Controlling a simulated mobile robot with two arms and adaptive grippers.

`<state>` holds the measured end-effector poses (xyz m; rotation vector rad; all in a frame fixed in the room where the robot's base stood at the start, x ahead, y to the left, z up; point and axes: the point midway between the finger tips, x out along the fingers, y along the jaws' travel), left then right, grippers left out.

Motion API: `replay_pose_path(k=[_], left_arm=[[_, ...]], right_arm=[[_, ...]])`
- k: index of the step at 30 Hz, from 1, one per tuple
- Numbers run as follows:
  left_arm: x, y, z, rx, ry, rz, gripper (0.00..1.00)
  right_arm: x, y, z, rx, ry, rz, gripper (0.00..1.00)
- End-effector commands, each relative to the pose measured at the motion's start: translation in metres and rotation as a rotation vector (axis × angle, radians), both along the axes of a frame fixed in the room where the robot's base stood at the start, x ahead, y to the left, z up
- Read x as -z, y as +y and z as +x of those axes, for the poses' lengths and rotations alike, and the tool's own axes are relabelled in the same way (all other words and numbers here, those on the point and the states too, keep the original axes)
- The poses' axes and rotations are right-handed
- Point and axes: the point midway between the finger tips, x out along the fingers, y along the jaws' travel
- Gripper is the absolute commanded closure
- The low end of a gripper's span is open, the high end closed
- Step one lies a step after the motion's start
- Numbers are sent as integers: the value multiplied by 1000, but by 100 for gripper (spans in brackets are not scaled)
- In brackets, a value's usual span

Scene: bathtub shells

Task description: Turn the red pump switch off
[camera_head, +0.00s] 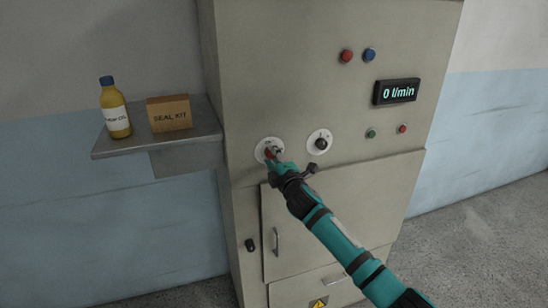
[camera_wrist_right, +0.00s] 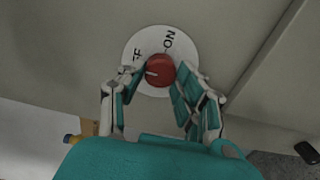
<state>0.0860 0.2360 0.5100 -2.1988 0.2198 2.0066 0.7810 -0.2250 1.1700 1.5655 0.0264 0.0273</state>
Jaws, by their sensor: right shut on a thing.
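The red pump switch (camera_wrist_right: 160,70) is a round red knob on a white dial plate (camera_wrist_right: 133,50) on the cabinet front. In the right wrist view the plate shows "ON" and a partly hidden label ending in "F". A white mark on the knob points left, on the side of the "F" label. My right gripper (camera_wrist_right: 150,95) is shut on the knob, with fingers on both sides of it. In the head view my right gripper (camera_head: 276,162) covers much of the switch (camera_head: 268,153). My left gripper is not in view.
The grey cabinet (camera_head: 285,90) also bears a black knob (camera_head: 321,143), red and blue buttons, small lamps and a display (camera_head: 396,91) reading "0 l/min". A side shelf (camera_head: 150,140) holds a yellow bottle (camera_head: 115,108) and a "SEAL KIT" box (camera_head: 169,114). A door handle (camera_head: 277,241) lies below.

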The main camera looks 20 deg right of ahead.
Motion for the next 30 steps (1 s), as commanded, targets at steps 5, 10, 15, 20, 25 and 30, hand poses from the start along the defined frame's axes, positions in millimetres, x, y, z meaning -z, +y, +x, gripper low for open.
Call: replay_pose_path(k=[5, 10, 15, 20, 25, 30], left_arm=[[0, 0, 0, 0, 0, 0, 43], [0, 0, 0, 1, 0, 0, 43], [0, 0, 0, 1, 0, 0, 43], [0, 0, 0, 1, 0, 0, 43], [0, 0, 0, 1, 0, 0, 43], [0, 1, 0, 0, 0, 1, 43]], right_arm=[[2, 0, 0, 0, 4, -12, 98], [3, 0, 0, 0, 4, -12, 98], [3, 0, 0, 0, 4, -12, 60], [2, 0, 0, 0, 3, -11, 43], [1, 0, 0, 0, 1, -10, 43], [1, -1, -5, 1, 2, -11, 43]])
